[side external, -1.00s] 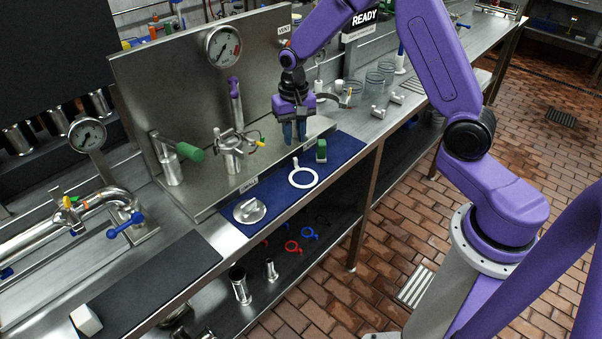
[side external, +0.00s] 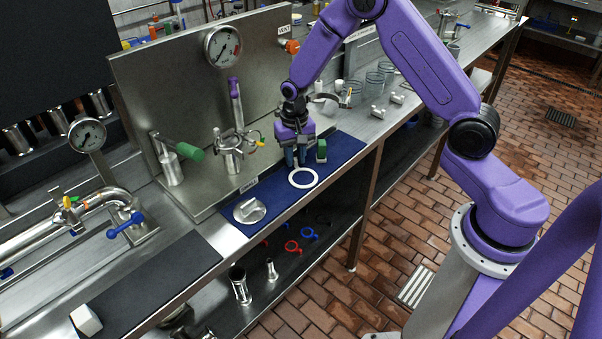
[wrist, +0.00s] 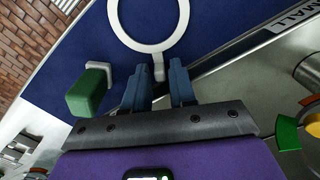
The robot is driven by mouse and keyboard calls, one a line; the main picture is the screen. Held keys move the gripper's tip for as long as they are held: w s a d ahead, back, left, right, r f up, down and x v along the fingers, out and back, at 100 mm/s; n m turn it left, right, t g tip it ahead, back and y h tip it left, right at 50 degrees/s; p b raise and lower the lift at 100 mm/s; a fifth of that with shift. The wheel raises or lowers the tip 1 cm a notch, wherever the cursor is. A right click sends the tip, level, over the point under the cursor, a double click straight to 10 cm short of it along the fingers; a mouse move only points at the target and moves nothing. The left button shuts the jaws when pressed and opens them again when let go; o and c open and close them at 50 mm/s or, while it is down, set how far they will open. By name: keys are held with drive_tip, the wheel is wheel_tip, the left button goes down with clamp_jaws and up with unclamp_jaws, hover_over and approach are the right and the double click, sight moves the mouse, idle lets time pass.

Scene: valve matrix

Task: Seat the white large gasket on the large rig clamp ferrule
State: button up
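The white large gasket (side external: 303,178), a flat ring with a short tab, lies on the blue mat (side external: 338,150). It also shows in the wrist view (wrist: 185,22), its tab (wrist: 158,66) pointing toward my gripper. My gripper (side external: 296,162) points down at the ring's far side. In the wrist view my gripper's blue fingers (wrist: 157,82) are open, apart on either side of the tab's end, holding nothing. A steel clamp fitting (side external: 231,152) stands behind the mat near a label; I cannot tell whether it is the large ferrule. Another clamp fitting (side external: 326,97) is partly hidden behind my gripper.
A green block (side external: 321,149) on a pale base stands close beside my gripper; it also shows in the wrist view (wrist: 90,92). A round steel part (side external: 249,211) sits on the mat's left end. A steel panel (side external: 180,75) with a gauge rises behind.

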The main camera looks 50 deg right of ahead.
clamp_jaws()
drive_tip(key=shift+r, duration=0.1)
